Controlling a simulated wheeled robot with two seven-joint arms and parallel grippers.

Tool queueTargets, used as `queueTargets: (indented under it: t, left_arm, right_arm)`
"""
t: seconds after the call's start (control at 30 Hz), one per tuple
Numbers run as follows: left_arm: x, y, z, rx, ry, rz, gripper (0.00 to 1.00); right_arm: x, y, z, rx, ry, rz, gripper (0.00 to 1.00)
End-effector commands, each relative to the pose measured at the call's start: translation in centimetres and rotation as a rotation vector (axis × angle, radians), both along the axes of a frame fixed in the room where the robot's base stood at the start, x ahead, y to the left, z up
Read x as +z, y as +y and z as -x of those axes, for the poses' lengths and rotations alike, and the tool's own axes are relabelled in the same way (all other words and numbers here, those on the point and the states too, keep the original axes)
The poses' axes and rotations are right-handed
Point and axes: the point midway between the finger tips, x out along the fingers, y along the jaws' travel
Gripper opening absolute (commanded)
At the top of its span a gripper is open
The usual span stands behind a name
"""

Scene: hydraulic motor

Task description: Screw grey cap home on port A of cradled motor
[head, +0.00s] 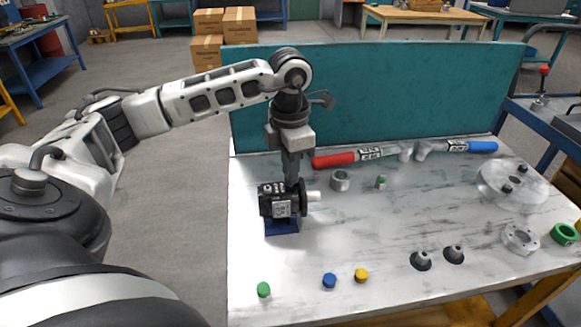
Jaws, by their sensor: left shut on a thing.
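The black motor (275,203) sits in a blue cradle (283,227) at the left of the table, its pale shaft (314,196) pointing right. My left gripper (291,182) points straight down at the top of the motor. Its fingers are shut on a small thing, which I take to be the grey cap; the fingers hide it. Port A is also hidden there, and I cannot tell how far the cap sits in. No loose grey cap shows among the caps on the table. My right gripper is not in view.
Green (264,289), blue (330,280) and yellow (361,275) caps stand near the front edge. A grey ring (340,180) stands right of the motor.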

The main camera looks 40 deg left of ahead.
Motion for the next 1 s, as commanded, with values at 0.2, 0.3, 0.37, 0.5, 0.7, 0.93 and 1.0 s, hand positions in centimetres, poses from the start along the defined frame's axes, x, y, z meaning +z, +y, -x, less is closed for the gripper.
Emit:
queueTargets:
  t: [0.2,0.3,0.37,0.5,0.7,0.93,1.0]
  left_arm:
    - [0.0,0.1,0.03,-0.001,0.001,-0.003,0.0]
    - [-0.13,0.11,0.02,-0.077,0.001,-0.003,0.0]
    - [-0.18,0.12,0.01,-0.164,0.0,-0.004,0.0]
    - [-0.16,0.12,0.01,-0.34,-0.001,-0.003,0.0]
    - [-0.07,0.12,0.03,-0.399,0.0,-0.003,0.0]
    - [-0.09,0.1,0.04,-0.396,0.0,-0.002,0.31]
    - [-0.09,0.08,0.04,-0.396,0.0,-0.002,0.31]
  right_arm:
    - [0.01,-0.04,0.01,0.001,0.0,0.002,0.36]
    - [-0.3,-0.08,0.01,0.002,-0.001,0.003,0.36]
    - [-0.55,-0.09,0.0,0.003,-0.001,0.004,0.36]
    - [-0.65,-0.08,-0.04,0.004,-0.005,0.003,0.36]
    - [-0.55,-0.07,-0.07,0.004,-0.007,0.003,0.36]
    - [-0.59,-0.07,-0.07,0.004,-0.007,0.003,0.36]
    - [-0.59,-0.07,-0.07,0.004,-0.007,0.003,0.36]
